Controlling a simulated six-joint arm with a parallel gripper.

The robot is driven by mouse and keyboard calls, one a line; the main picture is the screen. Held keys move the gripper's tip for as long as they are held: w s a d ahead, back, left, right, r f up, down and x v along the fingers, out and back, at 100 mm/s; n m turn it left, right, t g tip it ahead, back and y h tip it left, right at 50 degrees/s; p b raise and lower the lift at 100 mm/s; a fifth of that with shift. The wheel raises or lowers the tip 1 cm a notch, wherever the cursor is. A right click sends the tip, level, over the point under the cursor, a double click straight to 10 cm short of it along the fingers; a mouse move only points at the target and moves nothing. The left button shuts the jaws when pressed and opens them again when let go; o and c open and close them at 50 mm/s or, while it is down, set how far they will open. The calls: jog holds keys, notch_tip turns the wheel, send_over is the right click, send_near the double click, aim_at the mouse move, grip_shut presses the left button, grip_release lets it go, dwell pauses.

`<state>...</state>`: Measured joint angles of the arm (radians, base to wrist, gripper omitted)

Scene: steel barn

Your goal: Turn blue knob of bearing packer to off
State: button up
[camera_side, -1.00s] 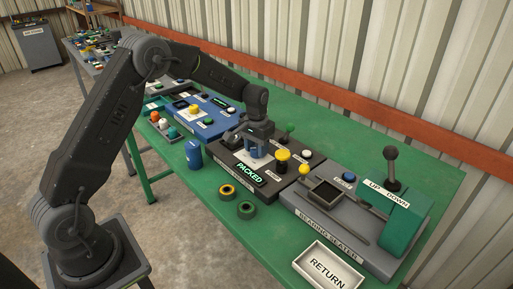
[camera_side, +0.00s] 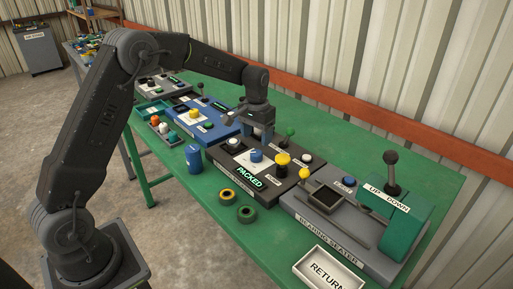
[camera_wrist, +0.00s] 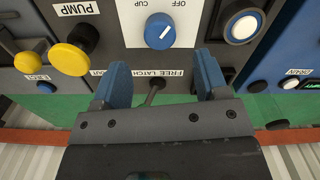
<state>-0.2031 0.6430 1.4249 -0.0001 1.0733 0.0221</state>
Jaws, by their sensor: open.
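The bearing packer (camera_side: 228,167) is a dark box on the green table, with a lit PACKED sign (camera_side: 250,175). Its blue knob (camera_side: 255,156) sits on a white plate and is fully visible. In the wrist view the knob (camera_wrist: 160,31) has a white pointer line tilted to the upper right, on the side of the upside-down OFF label (camera_wrist: 187,4); CUP is to the left of OFF. My gripper (camera_side: 264,137) is above the packer, behind the knob and apart from it. Its blue fingers (camera_wrist: 160,80) are open, with nothing held between them.
A small latch lever (camera_wrist: 154,90) shows between the fingers in the wrist view. A yellow pump knob (camera_side: 282,160) and a green-topped lever (camera_side: 290,132) stand to the right. The bearing seater (camera_side: 330,225), a blue can (camera_side: 193,158) and a RETURN tray (camera_side: 300,268) are nearby.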

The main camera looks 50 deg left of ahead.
aim_at(256, 152)
notch_tip(256, 152, up, 8)
jog(key=shift+f, duration=0.25)
